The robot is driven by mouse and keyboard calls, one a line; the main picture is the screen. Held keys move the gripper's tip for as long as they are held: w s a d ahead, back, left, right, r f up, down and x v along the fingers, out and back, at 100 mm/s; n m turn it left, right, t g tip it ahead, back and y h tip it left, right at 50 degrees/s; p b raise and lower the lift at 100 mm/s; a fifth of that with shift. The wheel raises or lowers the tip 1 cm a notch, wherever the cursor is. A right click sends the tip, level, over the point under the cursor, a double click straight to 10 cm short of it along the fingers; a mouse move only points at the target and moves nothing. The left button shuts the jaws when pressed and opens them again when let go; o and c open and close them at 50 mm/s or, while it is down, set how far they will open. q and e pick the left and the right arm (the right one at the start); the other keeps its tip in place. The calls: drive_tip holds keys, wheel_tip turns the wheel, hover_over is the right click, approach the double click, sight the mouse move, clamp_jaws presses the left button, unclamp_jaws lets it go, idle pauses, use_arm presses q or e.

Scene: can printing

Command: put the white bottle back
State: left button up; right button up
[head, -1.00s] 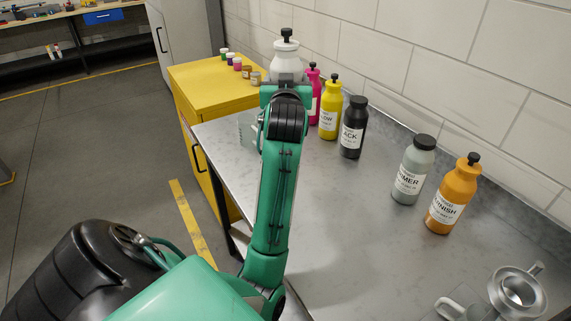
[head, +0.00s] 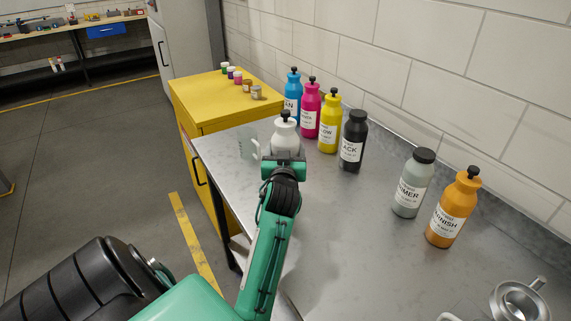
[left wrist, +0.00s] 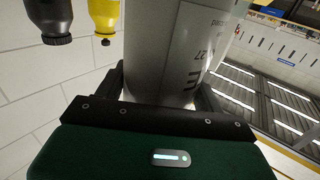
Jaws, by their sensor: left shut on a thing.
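The white bottle (head: 285,134) with a black cap is in front of my left gripper (head: 284,163) in the head view. In the left wrist view its white, printed side (left wrist: 180,45) fills the space between the jaws (left wrist: 160,100). My left gripper is shut on it. The bottle is over the left part of the grey table (head: 330,230); its base is hidden by the gripper, so I cannot tell whether it touches the table. My right gripper is not in view.
Cyan (head: 292,98), magenta (head: 310,110), yellow (head: 329,125) and black (head: 352,142) bottles line the wall side. A clear beaker (head: 248,145) stands left of the white bottle. A yellow cabinet (head: 215,100) adjoins.

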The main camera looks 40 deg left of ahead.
use_arm(q)
drive_tip(key=shift+f, duration=2.15)
drive_tip(key=o, duration=1.2)
drive_tip(key=shift+f, duration=0.25)
drive_tip(key=o, duration=0.4)
drive_tip(key=shift+r, duration=0.2)
